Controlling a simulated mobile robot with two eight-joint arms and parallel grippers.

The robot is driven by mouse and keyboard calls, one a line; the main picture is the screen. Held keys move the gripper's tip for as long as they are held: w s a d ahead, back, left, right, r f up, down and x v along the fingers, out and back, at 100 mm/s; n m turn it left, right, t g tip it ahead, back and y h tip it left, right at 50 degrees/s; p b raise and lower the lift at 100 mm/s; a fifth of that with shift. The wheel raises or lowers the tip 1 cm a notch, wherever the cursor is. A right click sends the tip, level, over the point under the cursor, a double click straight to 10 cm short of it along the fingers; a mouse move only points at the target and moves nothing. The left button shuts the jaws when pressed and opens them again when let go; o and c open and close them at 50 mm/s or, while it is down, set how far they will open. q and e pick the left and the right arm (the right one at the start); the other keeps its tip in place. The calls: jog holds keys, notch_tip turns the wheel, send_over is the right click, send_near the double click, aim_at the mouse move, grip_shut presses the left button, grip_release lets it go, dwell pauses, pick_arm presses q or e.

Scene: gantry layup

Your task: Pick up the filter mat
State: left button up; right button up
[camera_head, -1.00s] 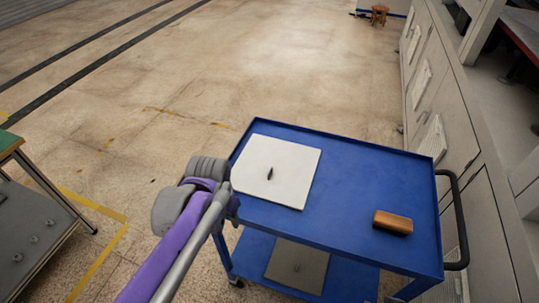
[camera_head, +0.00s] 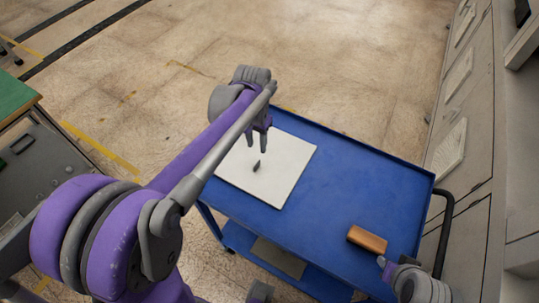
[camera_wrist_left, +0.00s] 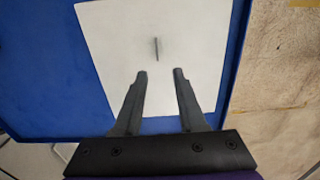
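The filter mat (camera_head: 285,180) is a flat white square with a small dark tab (camera_head: 256,166) standing near its middle. It lies on the left part of the blue cart's top (camera_head: 340,200). In the left wrist view the mat (camera_wrist_left: 115,45) fills the upper middle, with the tab (camera_wrist_left: 157,48) just beyond the fingertips. My left gripper (camera_head: 257,148) points down above the mat, close to the tab. Its fingers (camera_wrist_left: 160,72) are apart and empty. My right gripper (camera_head: 384,263) is partly in view at the cart's near right edge; its finger opening cannot be made out.
A brown block with a wooden look (camera_head: 367,239) lies on the cart top at the near right. The cart has a raised rim and a black handle (camera_head: 440,235) on the right. A grey panel (camera_head: 278,258) lies on its lower shelf. Grey cabinets (camera_head: 465,120) stand to the right.

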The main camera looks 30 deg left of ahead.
aim_at(264, 157)
pick_arm(q)
jog(key=f, duration=0.2)
jog(key=shift+s+a+f, duration=0.1)
jog(key=shift+s+f, duration=0.2)
jog(key=shift+w+d+f, duration=0.1)
jog(key=shift+w+f, duration=0.05)
jog(key=shift+f, duration=0.85)
jog(key=shift+w+d+f, duration=0.1)
jog(key=shift+d+f, duration=0.05)
jog(key=shift+f, duration=0.85)
jog(key=shift+w+d+f, duration=0.1)
jog(key=shift+w+f, duration=0.05)
jog(key=shift+f, duration=0.85)
grip_shut()
